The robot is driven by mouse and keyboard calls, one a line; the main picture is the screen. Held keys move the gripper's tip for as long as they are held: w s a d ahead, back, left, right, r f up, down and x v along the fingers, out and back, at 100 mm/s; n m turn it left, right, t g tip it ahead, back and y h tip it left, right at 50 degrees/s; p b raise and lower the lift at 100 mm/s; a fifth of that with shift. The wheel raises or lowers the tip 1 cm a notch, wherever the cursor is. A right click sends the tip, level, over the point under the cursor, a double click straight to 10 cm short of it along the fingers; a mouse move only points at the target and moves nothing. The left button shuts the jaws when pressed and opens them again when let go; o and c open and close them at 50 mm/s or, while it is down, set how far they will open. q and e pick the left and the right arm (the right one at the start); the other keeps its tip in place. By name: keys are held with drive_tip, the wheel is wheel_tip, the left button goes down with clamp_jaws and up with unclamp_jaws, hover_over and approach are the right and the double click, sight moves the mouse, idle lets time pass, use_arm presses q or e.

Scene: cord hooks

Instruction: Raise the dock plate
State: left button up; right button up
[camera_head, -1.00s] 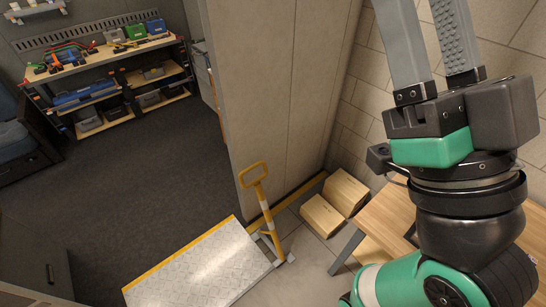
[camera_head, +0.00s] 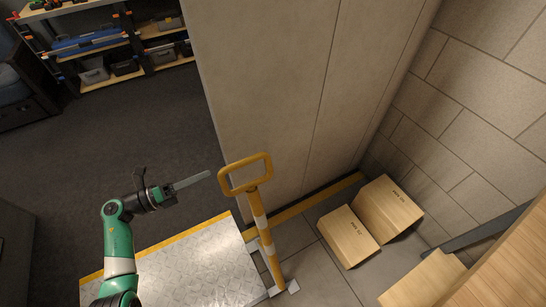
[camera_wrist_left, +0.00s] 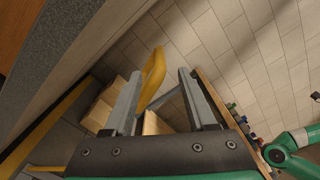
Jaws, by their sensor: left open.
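The dock plate (camera_head: 205,268) is a silvery tread plate with a yellow edge, lying low in the head view. A yellow lever (camera_head: 262,228) with white bands stands upright at its right corner, topped by a yellow loop handle (camera_head: 247,160). My left gripper (camera_head: 205,176) is just left of the loop, pointing right at it, open and apart from it in the head view. In the left wrist view the yellow handle (camera_wrist_left: 154,75) shows between and beyond the two open fingers.
A concrete wall (camera_head: 285,85) rises behind the lever. Cardboard boxes (camera_head: 348,238) sit on the floor to its right, with a wooden table (camera_head: 510,265) at the lower right. Shelves (camera_head: 110,45) stand at the back left. Dark floor (camera_head: 100,150) left of the plate is clear.

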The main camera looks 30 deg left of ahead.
sight(228, 171)
use_arm(q)
drive_tip(key=b+x, duration=0.1)
drive_tip(key=x, duration=0.2)
drive_tip(key=b+x, duration=0.1)
drive_tip(key=x, duration=0.2)
drive_tip(key=f+b+x, duration=0.1)
drive_tip(key=x, duration=0.3)
drive_tip(key=shift+s+d, duration=0.2)
drive_tip(key=shift+d, duration=0.2)
drive_tip(key=shift+w+d+r, duration=0.15)
drive_tip(key=shift+w+d, duration=0.05)
drive_tip(key=shift+w, duration=0.4)
use_arm(e)
drive_tip(key=f, duration=0.3)
drive_tip(key=shift+s+d+f, duration=0.15)
drive_tip(key=shift+s+f, duration=0.05)
drive_tip(key=shift+f, duration=0.2)
use_arm(q)
drive_tip(key=shift+c, duration=0.4)
clamp_jaws()
drive_tip(key=shift+r, duration=0.1)
